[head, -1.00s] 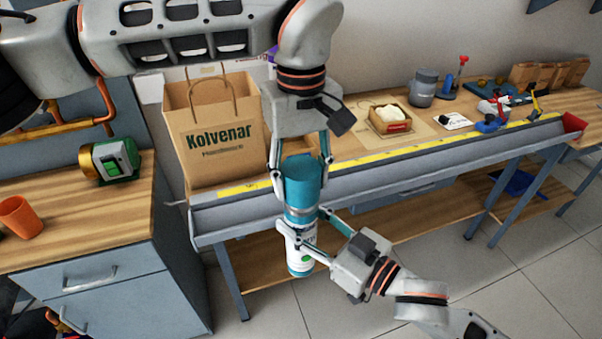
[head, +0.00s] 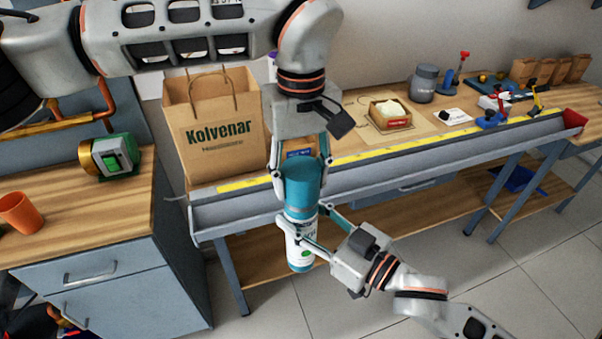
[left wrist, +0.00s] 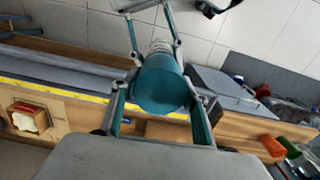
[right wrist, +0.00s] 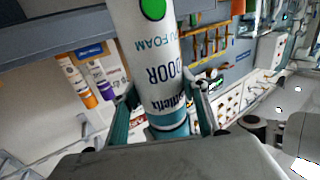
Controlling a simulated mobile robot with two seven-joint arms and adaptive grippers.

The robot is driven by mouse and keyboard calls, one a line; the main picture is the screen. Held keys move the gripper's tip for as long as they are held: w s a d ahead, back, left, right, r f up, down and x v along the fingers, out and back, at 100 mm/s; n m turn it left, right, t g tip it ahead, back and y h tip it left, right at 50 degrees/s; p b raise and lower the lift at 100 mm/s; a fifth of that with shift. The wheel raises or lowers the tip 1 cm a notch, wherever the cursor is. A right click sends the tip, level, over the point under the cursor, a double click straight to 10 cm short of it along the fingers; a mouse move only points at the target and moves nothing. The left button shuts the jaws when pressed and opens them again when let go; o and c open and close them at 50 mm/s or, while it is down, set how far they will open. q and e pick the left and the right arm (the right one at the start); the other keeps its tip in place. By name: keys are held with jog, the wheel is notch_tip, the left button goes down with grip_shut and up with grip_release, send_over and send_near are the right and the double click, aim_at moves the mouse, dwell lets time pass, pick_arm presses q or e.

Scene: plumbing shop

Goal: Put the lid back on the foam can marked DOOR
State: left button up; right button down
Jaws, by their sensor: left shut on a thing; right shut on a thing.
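The foam can (head: 300,252) is white with teal trim, and its DOOR lettering shows in the right wrist view (right wrist: 158,70). It hangs upright in front of the bench. My right gripper (head: 307,229) is shut around its upper body. The teal lid (head: 303,176) is at the can's top, in line with it. My left gripper (head: 301,172) points down and is shut on the lid, which also shows in the left wrist view (left wrist: 160,86). I see no clear gap between lid and can in the head view, but cannot tell whether the lid is fully seated.
The bench's grey front trough (head: 400,166) runs right behind the can. A Kolvenar paper bag (head: 217,158) stands at the left on the bench. A small box (head: 391,114), a grey jar (head: 423,84) and tools stand to the right. The floor in front is free.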

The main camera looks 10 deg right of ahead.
pick_arm(q)
jog(key=o, duration=0.9)
jog(key=shift+c, duration=0.2)
notch_tip(320, 180, up, 12)
jog(key=shift+f, duration=0.1)
